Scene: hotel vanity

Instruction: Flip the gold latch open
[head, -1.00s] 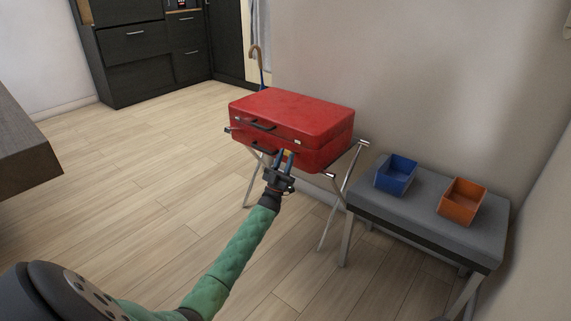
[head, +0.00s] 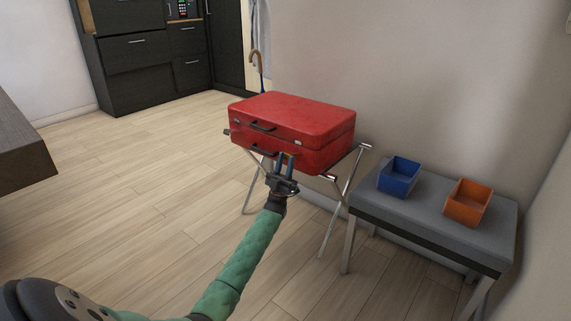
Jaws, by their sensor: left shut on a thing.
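A closed red suitcase (head: 305,116) lies flat on a folding rack. Its front face has dark handles and small metal fittings. My left gripper (head: 285,156) reaches up to the lower right part of this face, its two fingers close together. A small gold-coloured bit shows between the fingertips; it appears to be the gold latch, but the fingers hide most of it. The gripper is shut on it. My right gripper is out of view.
The rack's (head: 330,215) crossed metal legs stand under the suitcase. A grey bench (head: 425,216) on the right holds a blue bin (head: 399,177) and an orange bin (head: 467,203). The wooden floor on the left is clear.

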